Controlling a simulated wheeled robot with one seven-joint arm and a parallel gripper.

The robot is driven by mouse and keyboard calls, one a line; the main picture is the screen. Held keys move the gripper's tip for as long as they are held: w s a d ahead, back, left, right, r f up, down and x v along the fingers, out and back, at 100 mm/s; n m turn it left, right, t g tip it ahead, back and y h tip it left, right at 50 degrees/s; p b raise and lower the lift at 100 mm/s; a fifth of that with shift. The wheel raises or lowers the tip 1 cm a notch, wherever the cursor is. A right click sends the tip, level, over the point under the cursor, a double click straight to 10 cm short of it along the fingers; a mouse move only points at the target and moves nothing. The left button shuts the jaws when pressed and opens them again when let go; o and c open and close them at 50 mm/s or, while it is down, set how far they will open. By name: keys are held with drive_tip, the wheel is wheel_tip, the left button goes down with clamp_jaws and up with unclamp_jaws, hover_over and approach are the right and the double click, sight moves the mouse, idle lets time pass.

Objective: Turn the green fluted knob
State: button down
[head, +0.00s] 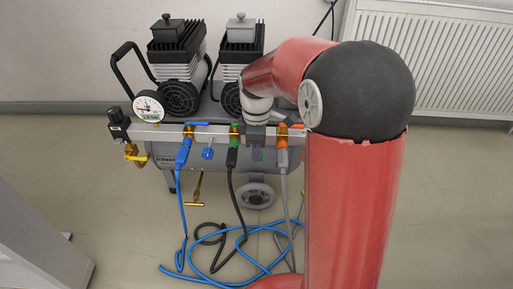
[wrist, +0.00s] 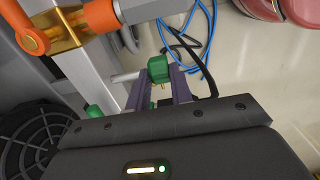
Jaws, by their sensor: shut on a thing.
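In the wrist view the green fluted knob (wrist: 158,68) sits on the end of a thin grey stem, between the tips of the two purple fingers of my gripper (wrist: 157,76). The fingers are shut on the knob, one on each side. In the head view my gripper (head: 257,152) points down at the front of the compressor's manifold bar, between the green and the orange fittings. The knob cannot be made out there, as my gripper covers that spot.
The compressor's grey tank (head: 215,160) carries two black motors. Beside my gripper are a green hose fitting (head: 234,140), an orange fitting (head: 282,140), a blue fitting (head: 185,146) and a small blue knob (head: 208,154). Blue hose (head: 195,272) lies coiled on the floor.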

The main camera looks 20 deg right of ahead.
drive_tip(key=shift+d+y, duration=0.15)
drive_tip(key=shift+y, duration=0.15)
drive_tip(key=shift+s+d+t+y, duration=0.15)
drive_tip(key=shift+t+y, duration=0.15)
drive_tip(key=shift+y, duration=0.3)
drive_tip(key=shift+d+f+t+y+b, duration=0.25)
drive_tip(key=shift+t+y+b, duration=0.15)
drive_tip(key=shift+y+b, duration=0.65)
drive_tip(key=shift+s+d+t+y+b, duration=0.15)
drive_tip(key=shift+t+y+b, duration=0.15)
drive_tip(key=shift+y, duration=0.55)
drive_tip(key=shift+w+d+t+y+b, duration=0.15)
drive_tip(key=shift+t+y+b, duration=0.1)
drive_tip(key=shift+y, duration=0.55)
drive_tip(key=shift+s, duration=0.1)
drive_tip(key=c, duration=1.2)
unclamp_jaws()
drive_tip(key=shift+c, duration=0.2)
